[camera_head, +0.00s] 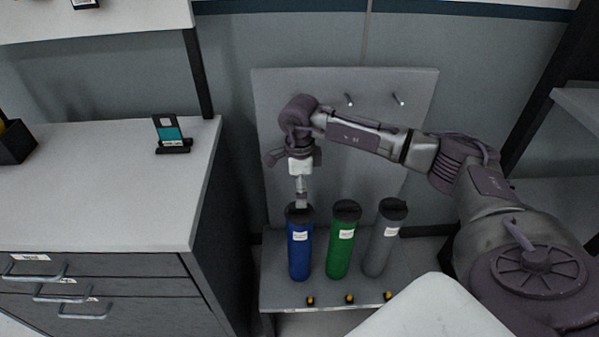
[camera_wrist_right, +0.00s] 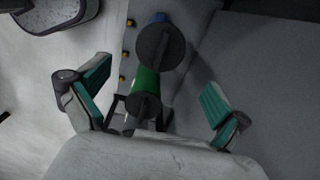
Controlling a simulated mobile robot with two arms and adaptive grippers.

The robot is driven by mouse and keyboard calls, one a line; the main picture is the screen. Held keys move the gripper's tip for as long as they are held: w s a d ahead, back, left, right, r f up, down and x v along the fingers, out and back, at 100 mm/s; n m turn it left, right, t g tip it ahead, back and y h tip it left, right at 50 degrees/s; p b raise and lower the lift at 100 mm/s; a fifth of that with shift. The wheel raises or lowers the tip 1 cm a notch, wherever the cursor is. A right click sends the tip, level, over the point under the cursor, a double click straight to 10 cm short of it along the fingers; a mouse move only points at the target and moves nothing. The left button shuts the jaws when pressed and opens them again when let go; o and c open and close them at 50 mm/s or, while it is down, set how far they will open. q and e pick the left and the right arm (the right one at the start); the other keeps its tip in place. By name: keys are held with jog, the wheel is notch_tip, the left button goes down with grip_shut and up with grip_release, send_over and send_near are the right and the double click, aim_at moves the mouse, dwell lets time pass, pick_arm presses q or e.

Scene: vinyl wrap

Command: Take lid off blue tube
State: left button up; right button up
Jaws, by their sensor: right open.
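The blue tube (camera_head: 300,252) stands upright at the left of a row of three on a low grey shelf, with its dark round lid (camera_head: 299,212) on top. In the right wrist view, the large dark disc of this lid (camera_wrist_right: 160,47) hides most of the blue body. My right gripper (camera_head: 301,203) points down just above the blue tube's lid. In the right wrist view its two teal-padded fingers (camera_wrist_right: 157,92) are spread wide with nothing held. I cannot tell whether a fingertip touches the lid. My left gripper is not in view.
A green tube (camera_head: 341,247) and a grey tube (camera_head: 383,249), both lidded, stand to the right. Yellow-and-black pieces (camera_head: 349,298) line the shelf's front edge. A pegged grey panel (camera_head: 420,105) rises behind. A drawer cabinet (camera_head: 100,215) stands to the left.

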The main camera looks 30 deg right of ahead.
aim_at(299, 211)
notch_tip(299, 211, down, 7)
jog(key=shift+f, duration=0.1)
jog(key=shift+a+f, duration=0.1)
jog(key=shift+f, duration=0.35)
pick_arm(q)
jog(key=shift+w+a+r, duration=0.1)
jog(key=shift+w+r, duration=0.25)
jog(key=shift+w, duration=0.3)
